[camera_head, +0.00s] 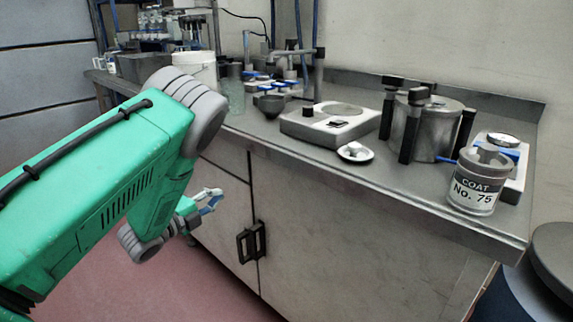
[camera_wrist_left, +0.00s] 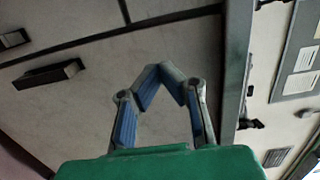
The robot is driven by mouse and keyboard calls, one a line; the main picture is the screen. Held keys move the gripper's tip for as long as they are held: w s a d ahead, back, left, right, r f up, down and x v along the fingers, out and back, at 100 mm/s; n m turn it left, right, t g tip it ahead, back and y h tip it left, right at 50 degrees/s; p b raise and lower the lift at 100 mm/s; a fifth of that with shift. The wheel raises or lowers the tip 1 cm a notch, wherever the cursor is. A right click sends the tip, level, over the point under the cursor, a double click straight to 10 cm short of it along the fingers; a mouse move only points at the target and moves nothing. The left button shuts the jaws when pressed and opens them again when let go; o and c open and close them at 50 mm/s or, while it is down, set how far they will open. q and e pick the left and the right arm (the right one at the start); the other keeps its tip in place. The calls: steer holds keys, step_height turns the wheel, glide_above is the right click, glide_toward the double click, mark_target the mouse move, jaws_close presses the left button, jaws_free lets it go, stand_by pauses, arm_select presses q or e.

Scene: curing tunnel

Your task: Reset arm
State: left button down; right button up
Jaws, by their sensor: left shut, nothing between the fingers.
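My left arm comes in from the left in the head view, green with grey joints. Its gripper (camera_head: 212,200) is in front of the cabinet doors, below the counter's front edge, and touches nothing that I can see. The left wrist view shows the same gripper (camera_wrist_left: 160,72) with its blue-padded fingertips together and nothing between them. Behind it there are the cabinet front (camera_wrist_left: 75,110) and its dark handles (camera_wrist_left: 48,74). My right gripper is in neither view.
The counter (camera_head: 420,193) holds a scale-like device (camera_head: 308,128), a small white dish (camera_head: 355,153), a metal pot (camera_head: 436,135) and a can marked COAT No. 75 (camera_head: 474,190). A white bucket (camera_head: 195,70) stands further left. The cabinet handles (camera_head: 251,242) stick out near the gripper.

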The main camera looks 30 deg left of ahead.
arm_select(q)
steer(key=shift+f, duration=0.1)
steer(key=s+d+f+n+g+y+p, duration=0.4)
steer(key=s+d+f+n+g+p, duration=0.45)
steer(key=s+f+n, duration=0.55)
steer(key=s+d+r+n+g+p, duration=0.1)
steer(key=s+d+g, duration=0.3)
steer(key=s, duration=0.6)
steer(key=s+d+n+g, duration=0.4)
steer(key=s+d, duration=0.2)
steer(key=s, duration=0.4)
steer(key=shift+d+r+g+h+p, duration=0.35)
steer(key=shift+h, duration=0.05)
